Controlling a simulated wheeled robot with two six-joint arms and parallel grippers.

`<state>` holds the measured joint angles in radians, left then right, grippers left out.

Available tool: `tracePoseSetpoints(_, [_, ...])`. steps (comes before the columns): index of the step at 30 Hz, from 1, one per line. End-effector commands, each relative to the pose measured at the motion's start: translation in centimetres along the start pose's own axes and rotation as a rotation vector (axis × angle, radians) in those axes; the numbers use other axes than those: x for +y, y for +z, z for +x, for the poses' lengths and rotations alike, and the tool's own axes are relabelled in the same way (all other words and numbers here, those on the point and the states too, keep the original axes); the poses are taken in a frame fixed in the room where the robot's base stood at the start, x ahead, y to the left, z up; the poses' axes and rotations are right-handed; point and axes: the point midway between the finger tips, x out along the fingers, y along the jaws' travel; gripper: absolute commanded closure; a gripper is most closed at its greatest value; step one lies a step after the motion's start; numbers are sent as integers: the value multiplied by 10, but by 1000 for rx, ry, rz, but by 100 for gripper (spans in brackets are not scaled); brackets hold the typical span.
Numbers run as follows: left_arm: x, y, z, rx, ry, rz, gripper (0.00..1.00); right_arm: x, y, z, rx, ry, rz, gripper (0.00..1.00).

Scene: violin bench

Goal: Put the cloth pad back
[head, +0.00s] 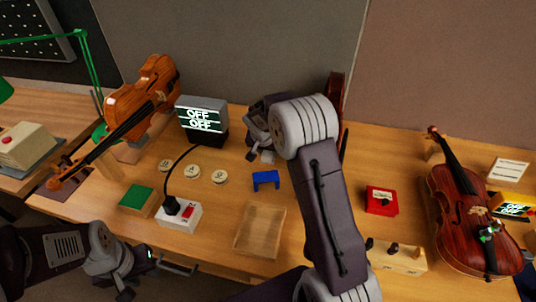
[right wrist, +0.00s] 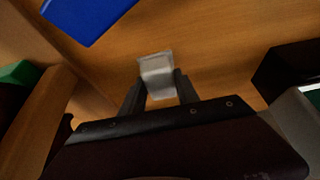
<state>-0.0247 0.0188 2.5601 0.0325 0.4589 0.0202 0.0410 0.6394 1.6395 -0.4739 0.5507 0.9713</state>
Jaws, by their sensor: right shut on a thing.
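A small pale grey pad (right wrist: 157,76), which looks like the cloth pad, sits between the fingers of my right gripper (right wrist: 158,92) in the right wrist view. The fingers are closed on its sides, and bare wood shows beyond it. In the head view my right gripper (head: 262,150) is at the back of the bench, right of the display box, with the pale pad (head: 267,157) just showing below it. My arm hides part of that area. My left gripper (head: 128,287) is low at the front left, away from the pad; its fingers are too small to read.
A blue bracket (head: 265,180) stands just in front of my right gripper. A wooden tray (head: 260,231), a green-topped block (head: 137,198) and a switch box (head: 179,215) are nearer. The display box (head: 202,119) reads OFF. Violins stand left (head: 140,105) and right (head: 472,218).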

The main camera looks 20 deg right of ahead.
Motion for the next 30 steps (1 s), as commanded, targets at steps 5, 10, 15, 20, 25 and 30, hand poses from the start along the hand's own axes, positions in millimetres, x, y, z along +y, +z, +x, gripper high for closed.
tracePoseSetpoints(5, [0,0,1,0,0,0,64,0,4,8,0,-1,1,100])
tracePoseSetpoints(10, [0,0,4,0,0,0,64,0,5,11,0,-1,1,100])
tracePoseSetpoints(15, [0,0,5,0,0,0,64,0,5,11,0,-1,1,41])
tracePoseSetpoints(20, [0,0,5,0,0,0,64,0,5,11,0,-1,1,41])
tracePoseSetpoints(25, [0,0,3,0,0,0,64,0,4,9,0,-1,1,41])
tracePoseSetpoints(30, [0,0,0,0,0,0,64,-1,2,-10,3,-2,1,41])
